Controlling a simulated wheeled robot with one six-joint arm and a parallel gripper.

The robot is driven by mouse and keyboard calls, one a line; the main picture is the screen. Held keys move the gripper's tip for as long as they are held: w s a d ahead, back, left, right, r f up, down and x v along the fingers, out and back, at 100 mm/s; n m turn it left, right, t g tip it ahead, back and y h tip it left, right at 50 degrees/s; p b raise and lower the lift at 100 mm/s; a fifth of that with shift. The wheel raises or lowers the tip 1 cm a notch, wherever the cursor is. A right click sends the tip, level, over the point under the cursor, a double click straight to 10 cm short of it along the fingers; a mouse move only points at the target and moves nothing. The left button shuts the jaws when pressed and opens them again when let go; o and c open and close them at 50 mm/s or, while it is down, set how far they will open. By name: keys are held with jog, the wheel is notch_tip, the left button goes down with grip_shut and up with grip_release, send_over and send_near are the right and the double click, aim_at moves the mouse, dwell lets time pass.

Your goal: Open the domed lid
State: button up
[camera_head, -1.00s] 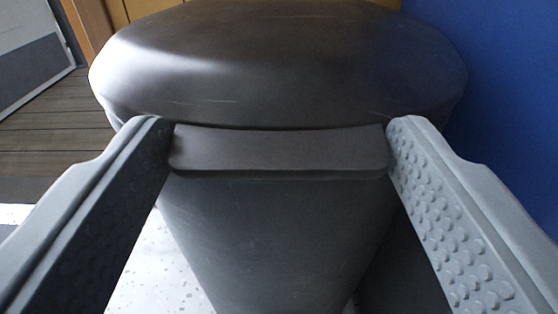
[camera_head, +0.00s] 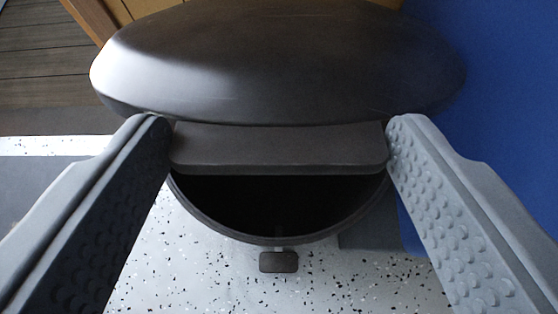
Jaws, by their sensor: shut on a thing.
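The dark domed lid (camera_head: 270,65) fills the upper middle of the view, tilted up off its bin. Its flat front tab (camera_head: 278,147) lies between the two fingers of my gripper (camera_head: 279,140), which is shut on the tab from its left and right ends. Below the tab, the bin's round rim (camera_head: 280,242) and dark inside show through a gap. The bin's inside is too dark to make out. The back of the lid and its hinge are hidden.
A small dark pedal (camera_head: 279,262) sticks out at the bin's foot. A blue wall (camera_head: 500,110) stands close on the right. Wooden panels (camera_head: 125,12) are behind the lid. The speckled pale floor (camera_head: 200,275) is bare at the front left.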

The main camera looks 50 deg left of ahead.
jog(key=w+a+r, duration=0.1)
jog(key=a+r, duration=0.1)
jog(key=r, duration=0.1)
jog(key=w+a+r, duration=0.2)
jog(key=a+r, duration=0.1)
jog(key=w+a+r, duration=0.2)
jog(key=r, duration=0.1)
jog(key=shift+w+a+r, duration=0.25)
jog(key=shift+a, duration=0.1)
jog(key=shift+c, duration=0.2)
jog(key=w+a+r, duration=0.1)
jog(key=w+a, duration=0.1)
jog(key=a, duration=0.1)
jog(key=w+a+r, duration=0.1)
jog(key=w+a, duration=0.1)
jog(key=w+a+r, duration=0.1)
jog(key=w+a, duration=0.1)
jog(key=a, duration=0.1)
jog(key=shift+w+a+r, duration=0.1)
jog(key=shift+a+r, duration=0.2)
jog(key=shift+c, duration=0.3)
jog(key=shift+w+a+r, duration=0.1)
jog(key=shift+w+a, duration=0.4)
jog(key=shift+a, duration=0.15)
grip_shut()
jog(key=o, duration=1.5)
grip_release()
